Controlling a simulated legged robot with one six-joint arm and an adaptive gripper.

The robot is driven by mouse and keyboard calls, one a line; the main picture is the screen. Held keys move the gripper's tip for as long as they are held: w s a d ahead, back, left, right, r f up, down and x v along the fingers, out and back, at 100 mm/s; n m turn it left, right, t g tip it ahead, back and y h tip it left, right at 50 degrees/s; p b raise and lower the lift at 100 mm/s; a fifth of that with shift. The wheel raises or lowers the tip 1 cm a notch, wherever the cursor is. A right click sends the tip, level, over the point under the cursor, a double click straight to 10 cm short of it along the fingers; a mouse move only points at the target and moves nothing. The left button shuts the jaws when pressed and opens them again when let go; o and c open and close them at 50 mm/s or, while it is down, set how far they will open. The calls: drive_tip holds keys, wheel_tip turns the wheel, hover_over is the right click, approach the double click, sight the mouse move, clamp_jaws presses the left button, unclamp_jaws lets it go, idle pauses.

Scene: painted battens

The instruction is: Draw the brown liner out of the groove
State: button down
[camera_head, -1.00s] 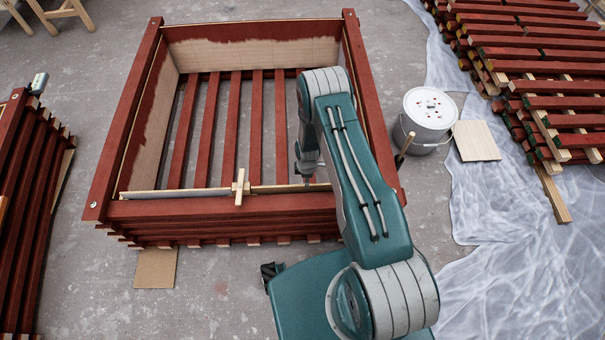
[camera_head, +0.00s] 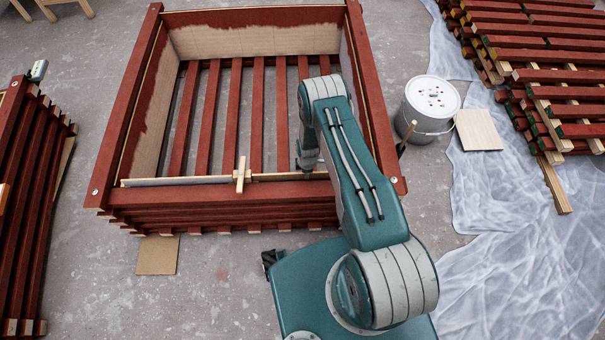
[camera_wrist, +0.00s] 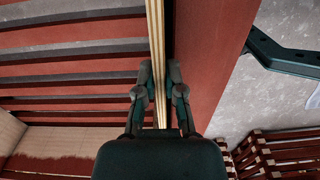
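A box frame of red-painted battens (camera_head: 220,193) lies on the floor. A thin strip runs along its near rail: a grey length (camera_head: 170,182) left of a small pale wooden cross piece (camera_head: 240,175), and a tan-brown length (camera_head: 285,177), seemingly the brown liner, to its right. My gripper (camera_head: 306,176) points down at the right part of this rail, partly hidden by my arm. In the wrist view my gripper (camera_wrist: 159,68) has its fingers apart, one each side of a pale strip edge (camera_wrist: 155,25) beside a dark gap. Contact with the strip is not clear.
Batten stacks lie at left (camera_head: 30,200) and upper right (camera_head: 550,70), the latter by clear sheeting (camera_head: 510,230). Bare floor (camera_head: 220,280) lies in front.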

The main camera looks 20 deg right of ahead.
idle(0.3)
wheel_tip(320, 180, up, 24)
idle(6.4)
